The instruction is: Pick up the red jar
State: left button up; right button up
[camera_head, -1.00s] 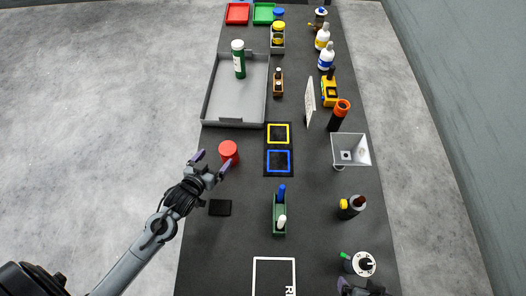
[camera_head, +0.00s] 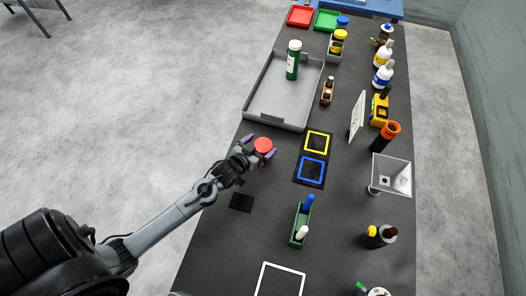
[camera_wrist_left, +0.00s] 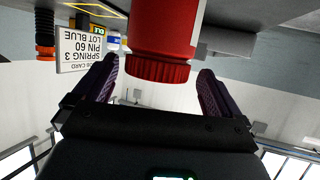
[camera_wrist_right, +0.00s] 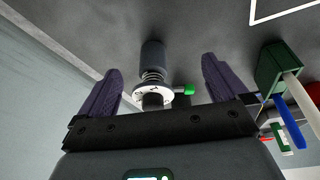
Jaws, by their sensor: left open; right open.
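The red jar (camera_head: 263,146) stands on the dark table, in front of the grey tray. My left gripper (camera_head: 259,153) is open at the jar, with its purple fingers on either side of it. In the left wrist view the jar (camera_wrist_left: 162,45) shows upside down, its ribbed lid reaching toward the space between the open fingers (camera_wrist_left: 160,85). I cannot tell whether the fingers touch it. My right gripper (camera_wrist_right: 160,90) is open and empty in the right wrist view. A dark cylinder with a spring and a white dial (camera_wrist_right: 153,92) lies ahead of its fingers.
The grey tray (camera_head: 252,107) holds a green bottle (camera_head: 293,60). A black pad with yellow and blue squares (camera_head: 313,158) is right of the jar. A green holder with markers (camera_head: 301,222) and a small black pad (camera_head: 241,202) are nearer. A sign card (camera_head: 357,116) stands farther right.

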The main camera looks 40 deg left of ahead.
pick_arm(q)
jog(key=shift+x, duration=1.85)
jog(key=shift+d, duration=0.2)
jog(key=shift+c, duration=0.2)
jog(key=c, duration=1.2)
jog(key=shift+r, duration=0.1)
jog(key=shift+c, duration=0.4)
